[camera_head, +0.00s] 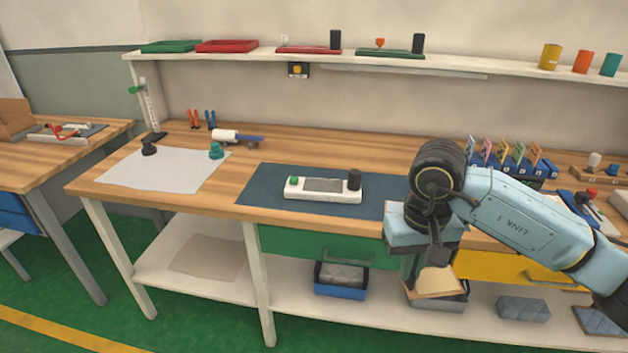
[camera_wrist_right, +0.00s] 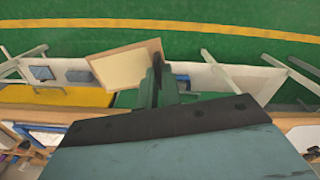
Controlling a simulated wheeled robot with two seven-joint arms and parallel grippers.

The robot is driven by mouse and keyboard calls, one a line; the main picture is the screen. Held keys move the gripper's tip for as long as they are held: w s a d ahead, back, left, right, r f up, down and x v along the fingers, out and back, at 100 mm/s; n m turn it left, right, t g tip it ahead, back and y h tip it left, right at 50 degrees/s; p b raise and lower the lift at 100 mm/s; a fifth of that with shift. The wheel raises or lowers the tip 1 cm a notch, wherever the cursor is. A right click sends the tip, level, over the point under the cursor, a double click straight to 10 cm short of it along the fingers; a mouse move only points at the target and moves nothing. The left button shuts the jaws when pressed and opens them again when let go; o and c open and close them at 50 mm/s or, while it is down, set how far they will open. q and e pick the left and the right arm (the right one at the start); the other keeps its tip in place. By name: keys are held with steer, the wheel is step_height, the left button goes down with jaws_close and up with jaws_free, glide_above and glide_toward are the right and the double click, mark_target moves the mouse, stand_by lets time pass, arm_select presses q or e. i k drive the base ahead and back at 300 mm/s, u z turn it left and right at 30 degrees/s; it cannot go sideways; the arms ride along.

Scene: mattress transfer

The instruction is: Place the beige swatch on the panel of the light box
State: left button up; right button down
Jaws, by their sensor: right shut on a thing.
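The light box (camera_head: 322,190) is a white box with a grey panel, a green button and a black knob, lying on a dark blue mat on the workbench. My right gripper (camera_head: 432,265) hangs at the bench's front edge, to the right of and nearer than the light box. It is shut on the beige swatch (camera_head: 437,281), which hangs below the bench top in front of the lower shelf. In the right wrist view the swatch (camera_wrist_right: 125,65) shows as a pale sheet with a tan border, gripped at its right edge. My left gripper is not in view.
The blue mat (camera_head: 262,185) has bare room left of the light box. A white sheet (camera_head: 165,170) with dark and teal knobs lies further left. A green drawer (camera_head: 290,243) and a yellow drawer (camera_head: 510,268) are under the bench top. A rack of coloured cards (camera_head: 505,155) stands behind my right arm.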

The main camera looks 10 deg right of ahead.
mark_target(323, 186)
steer(key=i, duration=1.55)
